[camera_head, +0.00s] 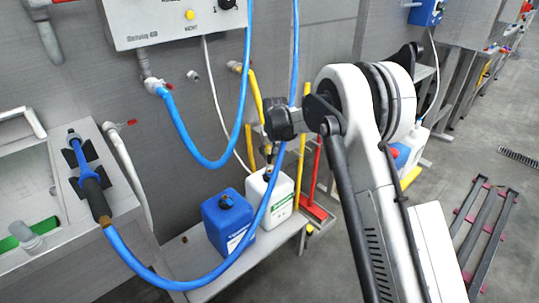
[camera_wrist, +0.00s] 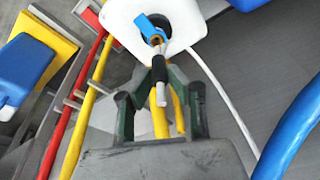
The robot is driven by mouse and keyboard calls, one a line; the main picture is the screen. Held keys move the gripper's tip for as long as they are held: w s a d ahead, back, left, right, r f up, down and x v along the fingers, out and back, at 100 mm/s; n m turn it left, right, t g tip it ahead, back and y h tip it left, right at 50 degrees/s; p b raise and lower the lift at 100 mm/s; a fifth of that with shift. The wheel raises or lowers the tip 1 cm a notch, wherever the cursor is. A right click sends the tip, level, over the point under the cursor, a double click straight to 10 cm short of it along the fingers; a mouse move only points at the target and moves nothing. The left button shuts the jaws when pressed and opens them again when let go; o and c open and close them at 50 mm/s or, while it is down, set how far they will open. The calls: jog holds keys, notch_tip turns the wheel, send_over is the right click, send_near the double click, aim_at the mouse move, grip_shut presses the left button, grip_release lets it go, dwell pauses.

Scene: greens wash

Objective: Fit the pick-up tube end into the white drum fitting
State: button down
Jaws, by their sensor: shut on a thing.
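The white drum (camera_head: 278,208) stands upright on the low bench, and its white top (camera_wrist: 118,20) shows in the wrist view with a dark round opening. My gripper (camera_head: 268,148) is above this drum, pointing down. An orange band and a blue part (camera_wrist: 148,28) lie beyond the fingertips, in line with the opening. I cannot tell whether the tube end is in the fitting.
A blue drum (camera_head: 228,222) stands left of the white drum. A thick blue hose (camera_head: 268,190) loops in front of the drums. A thin white hose (camera_head: 213,82) hangs from the wall unit (camera_head: 165,20). Yellow and red poles (camera_head: 316,170) stand close behind and right.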

jog(key=shift+f+b, duration=0.9)
jog(key=shift+f, duration=0.6)
jog(key=c, duration=1.6)
grip_release()
jog(key=shift+o, duration=0.2)
jog(key=s+d+r+p, duration=0.1)
jog(key=s+d+r, duration=0.25)
jog(key=r, duration=0.45)
jog(key=s+d+r+p, duration=0.15)
jog(key=s+r, duration=0.25)
jog(key=r, duration=0.4)
jog(key=s+d+r, duration=0.3)
jog(key=s+r, duration=0.1)
jog(key=r, duration=0.5)
jog(key=s+d+r+m+t+p, duration=0.1)
jog(key=s+d+r+p, duration=0.1)
jog(key=s+d+r, duration=0.3)
jog(key=s+d+r+m+t+p, duration=0.1)
jog(key=s+d+r, duration=0.25)
jog(key=s, duration=0.35)
jog(key=s+d+t+p, duration=0.1)
jog(key=s+d, duration=0.3)
jog(key=s, duration=0.9)
jog(key=s+d+r+m+t+h+p, duration=0.1)
jog(key=s+d+p, duration=0.3)
jog(key=s, duration=0.8)
jog(key=shift+s+d+r+m+p, duration=0.15)
jog(key=shift+s+m+p, duration=0.15)
jog(key=shift+s+p, duration=0.1)
